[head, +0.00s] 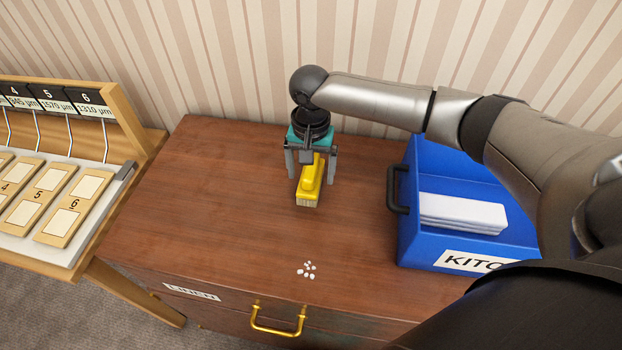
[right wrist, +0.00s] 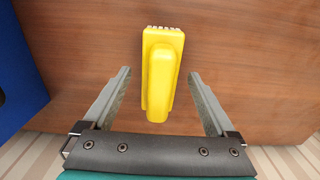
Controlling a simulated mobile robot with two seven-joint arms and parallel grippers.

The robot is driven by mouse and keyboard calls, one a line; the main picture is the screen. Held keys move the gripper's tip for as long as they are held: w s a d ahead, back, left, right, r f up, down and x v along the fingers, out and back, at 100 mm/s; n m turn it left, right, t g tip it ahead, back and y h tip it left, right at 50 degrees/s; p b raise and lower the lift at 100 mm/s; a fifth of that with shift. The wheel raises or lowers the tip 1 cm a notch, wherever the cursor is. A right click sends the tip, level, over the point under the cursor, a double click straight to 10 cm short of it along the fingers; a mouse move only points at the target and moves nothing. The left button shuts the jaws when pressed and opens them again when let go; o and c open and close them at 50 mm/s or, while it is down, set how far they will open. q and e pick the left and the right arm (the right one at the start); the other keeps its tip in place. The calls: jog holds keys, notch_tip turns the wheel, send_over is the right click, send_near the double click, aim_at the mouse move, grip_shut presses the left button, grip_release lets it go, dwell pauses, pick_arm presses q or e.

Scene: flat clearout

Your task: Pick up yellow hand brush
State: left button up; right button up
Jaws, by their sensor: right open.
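The yellow hand brush (head: 309,184) lies on the brown wooden chest top, its pale bristles facing the front edge. My right gripper (head: 311,180) is above it, pointing down, with one finger on each side of the handle. In the right wrist view the brush (right wrist: 161,70) lies between the two open fingers (right wrist: 160,85), with a gap on both sides. The fingers do not touch it there. My left gripper is in neither view.
A blue crate (head: 420,235) with folded white cloths (head: 462,213) stands on the right of the chest top (head: 200,200). Small white bits (head: 307,270) lie near the front. A wooden rack with numbered boards (head: 65,207) stands at left. The chest's left part is clear.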

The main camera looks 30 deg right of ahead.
jog(key=shift+f, duration=0.8)
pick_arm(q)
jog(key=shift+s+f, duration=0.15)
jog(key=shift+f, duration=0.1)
pick_arm(e)
jog(key=shift+c, duration=0.3)
jog(key=c, duration=0.3)
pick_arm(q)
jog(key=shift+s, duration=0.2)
pick_arm(e)
grip_shut()
jog(key=shift+r, duration=0.1)
pick_arm(q)
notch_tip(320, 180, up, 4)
jog(key=p, duration=0.4)
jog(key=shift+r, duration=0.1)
pick_arm(e)
notch_tip(320, 180, up, 20)
